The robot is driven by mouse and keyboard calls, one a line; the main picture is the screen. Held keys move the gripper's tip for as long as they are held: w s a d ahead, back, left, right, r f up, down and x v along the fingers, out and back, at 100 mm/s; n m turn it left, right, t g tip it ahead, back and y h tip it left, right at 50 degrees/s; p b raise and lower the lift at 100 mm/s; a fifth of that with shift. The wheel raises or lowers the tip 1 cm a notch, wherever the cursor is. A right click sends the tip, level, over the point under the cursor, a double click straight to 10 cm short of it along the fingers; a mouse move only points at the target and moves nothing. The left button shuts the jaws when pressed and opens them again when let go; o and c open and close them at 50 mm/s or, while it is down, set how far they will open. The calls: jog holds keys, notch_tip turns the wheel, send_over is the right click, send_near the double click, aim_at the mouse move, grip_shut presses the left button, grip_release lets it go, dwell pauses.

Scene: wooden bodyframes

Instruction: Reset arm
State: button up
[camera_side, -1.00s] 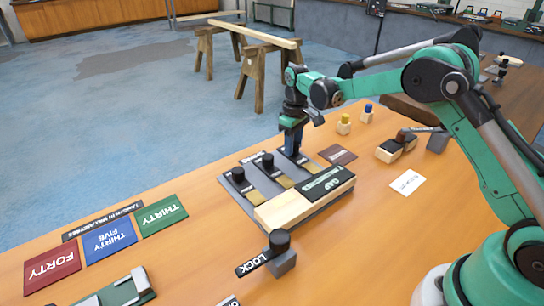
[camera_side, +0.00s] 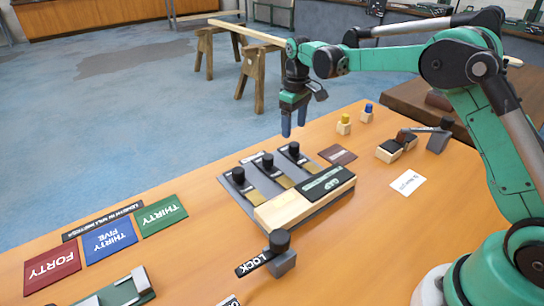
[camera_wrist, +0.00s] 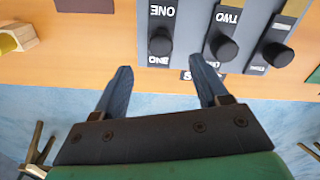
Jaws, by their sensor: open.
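My gripper (camera_side: 293,122) is open and empty, raised above the far edge of the wooden table. In the wrist view its two blue fingers (camera_wrist: 163,80) are spread apart with nothing between them. A grey panel with three black knobs lies on the table: the left knob (camera_side: 238,175), the middle knob (camera_side: 267,160) and the right knob (camera_side: 294,149). My gripper hangs above and behind the right knob, apart from it. The wrist view shows the knobs beside labels, with one knob (camera_wrist: 160,42) near the label ONE.
A block with a dark label (camera_side: 324,182) lies in front of the knobs. A LOCK lever (camera_side: 280,252) stands nearer. Red (camera_side: 52,268), blue (camera_side: 110,239) and green (camera_side: 161,215) mats lie at left. Small blocks (camera_side: 344,124) stand at right. Sawhorses (camera_side: 257,75) stand on the floor behind.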

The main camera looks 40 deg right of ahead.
jog(key=s+a+r+m+t, duration=0.1)
jog(key=s+a+r+t, duration=0.2)
jog(key=s+r, duration=0.5)
jog(key=s+a+f+m+t, duration=0.1)
jog(key=s+t, duration=0.3)
jog(key=s, duration=0.6)
jog(key=shift+s+a+f+m, duration=0.4)
jog(key=shift+a+m, duration=0.1)
jog(key=shift+a, duration=0.4)
